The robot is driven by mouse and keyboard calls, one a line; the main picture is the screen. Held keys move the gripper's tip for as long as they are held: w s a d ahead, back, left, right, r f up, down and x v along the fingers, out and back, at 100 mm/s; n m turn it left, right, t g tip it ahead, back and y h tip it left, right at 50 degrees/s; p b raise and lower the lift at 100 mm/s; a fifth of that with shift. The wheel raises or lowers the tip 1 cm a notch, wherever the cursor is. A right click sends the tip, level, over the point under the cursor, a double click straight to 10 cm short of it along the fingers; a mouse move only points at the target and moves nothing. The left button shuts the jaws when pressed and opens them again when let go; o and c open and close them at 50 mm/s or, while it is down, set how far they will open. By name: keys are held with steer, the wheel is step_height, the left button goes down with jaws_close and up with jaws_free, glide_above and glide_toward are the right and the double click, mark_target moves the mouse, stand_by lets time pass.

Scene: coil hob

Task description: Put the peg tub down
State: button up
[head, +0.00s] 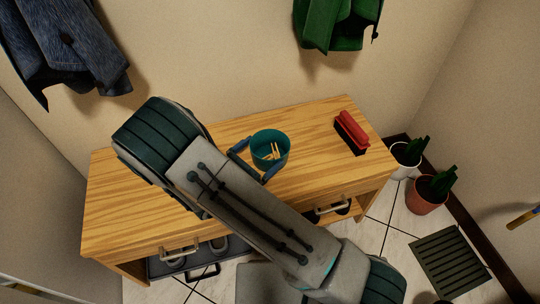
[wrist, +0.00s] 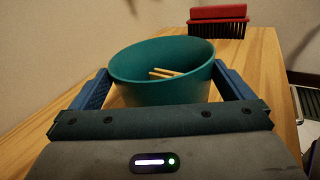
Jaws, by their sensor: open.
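The peg tub (head: 284,151) is a round teal tub with a few pale wooden pegs in it. It stands upright on the wooden bench top (head: 330,125), near the middle. My gripper (head: 258,162) is around the tub, with one blue finger at each side. In the wrist view the tub (wrist: 160,92) sits between the spread fingers of my gripper (wrist: 165,88). The fingers are open; whether either one touches the wall is hard to tell. The tub's underside is hidden.
A red brush (head: 351,130) lies on the bench to the right of the tub. Potted plants (head: 428,195) and a dark slatted mat (head: 452,262) are on the floor at right. Coats (head: 338,22) hang on the wall above. The bench top left of my arm is clear.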

mark_target(268, 156)
steer(key=x, duration=0.3)
steer(key=shift+d+b, duration=0.1)
steer(key=shift+b, duration=0.25)
steer(key=c, duration=0.7)
steer(key=shift+r, duration=0.1)
